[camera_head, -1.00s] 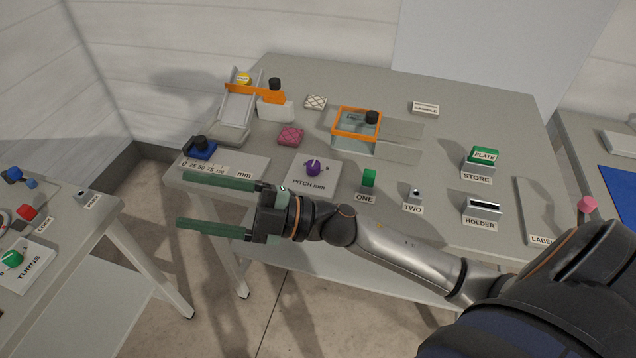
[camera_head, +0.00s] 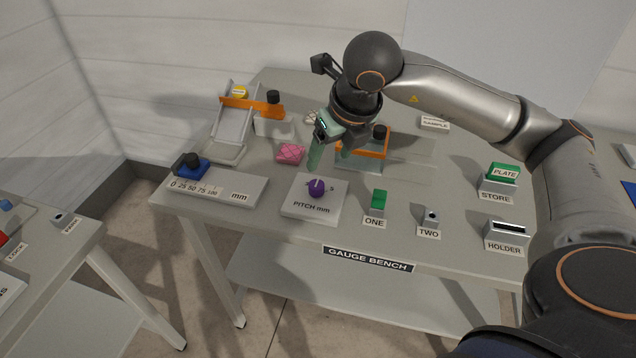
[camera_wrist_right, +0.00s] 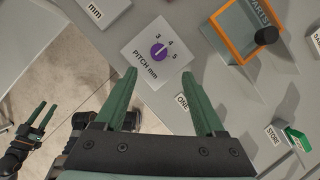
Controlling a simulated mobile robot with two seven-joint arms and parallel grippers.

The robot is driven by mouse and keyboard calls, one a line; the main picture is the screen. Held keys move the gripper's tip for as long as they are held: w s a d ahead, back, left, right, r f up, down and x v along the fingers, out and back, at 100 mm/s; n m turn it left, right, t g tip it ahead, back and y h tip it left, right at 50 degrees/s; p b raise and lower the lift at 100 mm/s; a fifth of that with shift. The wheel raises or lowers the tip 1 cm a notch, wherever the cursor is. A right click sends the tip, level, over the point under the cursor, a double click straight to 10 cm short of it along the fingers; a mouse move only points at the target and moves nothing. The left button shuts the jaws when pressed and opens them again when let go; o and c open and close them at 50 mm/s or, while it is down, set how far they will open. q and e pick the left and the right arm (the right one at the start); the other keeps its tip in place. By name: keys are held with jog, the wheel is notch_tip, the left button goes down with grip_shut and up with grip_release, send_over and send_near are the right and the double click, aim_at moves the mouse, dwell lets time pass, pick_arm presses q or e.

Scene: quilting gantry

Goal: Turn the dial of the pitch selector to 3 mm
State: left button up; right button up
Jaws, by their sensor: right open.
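The pitch selector (camera_head: 300,207) is a pale plate marked PITCH mm with a purple dial (camera_head: 316,188). In the right wrist view the dial (camera_wrist_right: 159,51) has the numbers 3, 4 and 5 around it. A pale pointer mark shows on it, but I cannot tell surely which number it meets. My right gripper (camera_head: 330,160) is open and empty, pointing down above the bench behind the dial. In the right wrist view the dial lies just beyond the gap between its green fingers (camera_wrist_right: 159,76). My left gripper (camera_wrist_right: 41,116) shows at the lower left there, its fingers apart.
The mm scale with a blue slider (camera_head: 193,170) lies left of the selector. A green block at ONE (camera_head: 378,200) and the TWO post (camera_head: 430,218) stand to the right. A pink patch (camera_head: 290,153) and an orange-rimmed box (camera_head: 365,155) lie behind.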

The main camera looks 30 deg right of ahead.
aim_at(317, 184)
jog(key=x, duration=1.1)
jog(key=shift+f, duration=0.2)
jog(key=shift+c, duration=0.2)
grip_shut()
